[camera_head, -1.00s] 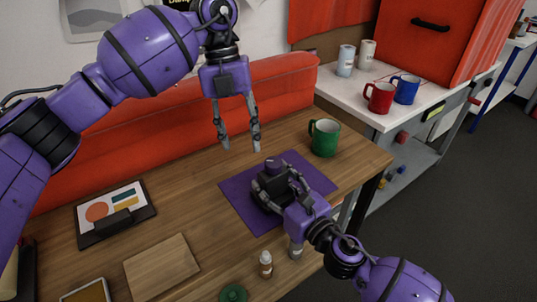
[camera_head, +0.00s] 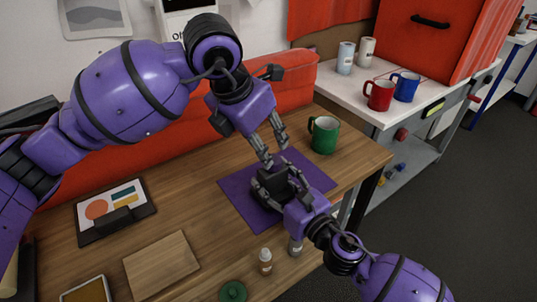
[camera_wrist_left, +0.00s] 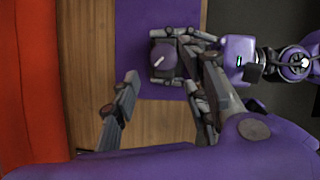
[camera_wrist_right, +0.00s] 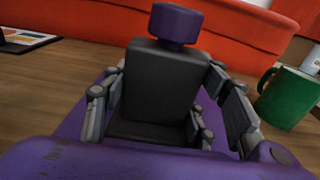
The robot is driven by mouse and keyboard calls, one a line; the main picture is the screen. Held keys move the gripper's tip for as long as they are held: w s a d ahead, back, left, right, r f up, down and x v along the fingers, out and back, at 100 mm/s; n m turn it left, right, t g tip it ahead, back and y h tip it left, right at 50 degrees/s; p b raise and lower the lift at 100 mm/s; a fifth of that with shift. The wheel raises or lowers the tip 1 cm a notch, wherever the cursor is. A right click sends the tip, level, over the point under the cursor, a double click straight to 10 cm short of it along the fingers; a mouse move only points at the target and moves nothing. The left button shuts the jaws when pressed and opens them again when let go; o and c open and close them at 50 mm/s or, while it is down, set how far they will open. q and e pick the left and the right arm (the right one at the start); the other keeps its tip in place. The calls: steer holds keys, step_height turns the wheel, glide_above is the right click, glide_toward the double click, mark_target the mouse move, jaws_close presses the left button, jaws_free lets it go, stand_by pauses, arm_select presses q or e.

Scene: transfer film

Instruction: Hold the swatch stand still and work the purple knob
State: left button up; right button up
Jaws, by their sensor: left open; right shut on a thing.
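The swatch stand (camera_wrist_right: 160,85) is a dark block with a purple knob (camera_wrist_right: 176,24) on top, standing upright on a purple mat (camera_head: 240,205). My right gripper (camera_wrist_right: 163,105) is shut on the stand, with fingers on both sides of the block. My left gripper (camera_head: 276,155) is open, pointing down above the stand. In the left wrist view the knob (camera_wrist_left: 163,57) has a white line on top and lies just beyond the open left fingers (camera_wrist_left: 160,82), apart from them as far as I can tell. In the head view the left fingers largely hide the knob.
A green mug (camera_head: 324,135) stands behind the mat. Small bottles (camera_head: 265,260), a green lid (camera_head: 232,291), a wooden board (camera_head: 161,265) and a dark board with coloured shapes (camera_head: 115,210) lie on the table. Red (camera_head: 380,95) and blue mugs (camera_head: 405,88) are on a side counter.

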arm_select(q)
steer(key=x, duration=0.5)
steer(key=shift+w+d+f, duration=0.1)
steer(key=shift+w+f, duration=0.05)
steer(key=shift+f, duration=0.2)
steer(key=c, duration=1)
steer(key=shift+w, duration=0.1)
steer(key=shift+w+a+m, duration=0.1)
steer(key=shift+a+m, duration=0.15)
steer(key=shift+m, duration=0.45)
steer(key=m, duration=0.1)
steer(key=m+g, duration=0.1)
steer(key=m, duration=0.1)
steer(key=shift+w+h, duration=0.25)
steer(key=shift+h, duration=0.15)
steer(key=shift+w+d+m+g+h, duration=0.15)
steer(key=shift+m+g, duration=0.35)
steer(key=shift+m, duration=0.65)
steer(key=shift+a+m+g+h, duration=0.15)
steer(key=shift+m+g, duration=0.35)
steer(key=shift+m, duration=0.65)
arm_select(e)
steer(key=shift+s, duration=0.1)
arm_select(q)
steer(key=shift+d, duration=0.15)
arm_select(e)
steer(key=shift+a, duration=0.1)
